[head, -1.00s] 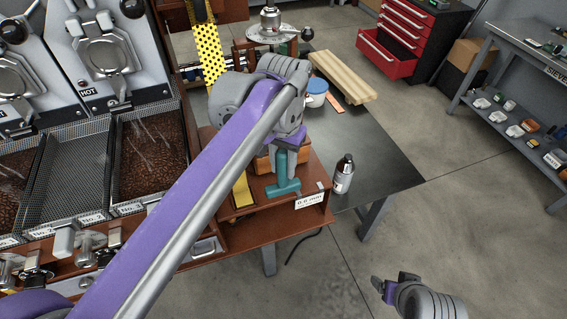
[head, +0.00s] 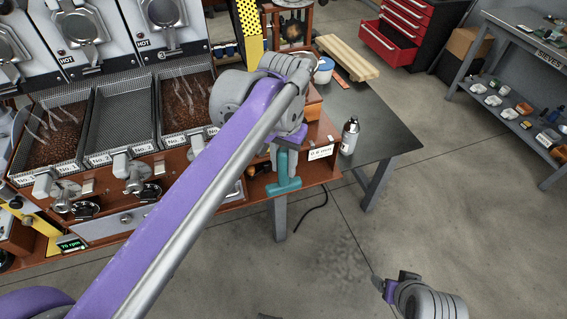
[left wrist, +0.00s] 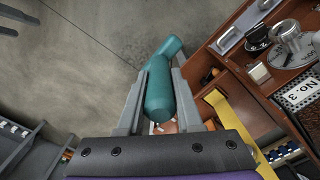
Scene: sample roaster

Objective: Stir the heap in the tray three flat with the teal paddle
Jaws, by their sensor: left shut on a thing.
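My left gripper (head: 283,158) is shut on the teal paddle (head: 284,187), which hangs below it, in front of the wooden bench edge and away from the trays. In the left wrist view the paddle (left wrist: 172,92) sits between the two grey fingers (left wrist: 160,100), over the floor. The right-hand tray (head: 186,104), apparently tray three, holds dark brown beans with pale streaks across them. My arm hides its near right part. A NO. 3 label (left wrist: 299,92) shows in the left wrist view. My right gripper (head: 392,284) is low at right, empty, its fingers seemingly apart.
A mesh tray (head: 122,115) without beans and another bean tray (head: 60,135) lie to the left. A bottle (head: 349,137) stands on the dark table (head: 385,140), right of the paddle. Knobs and spouts line the bench front. Open floor lies in front.

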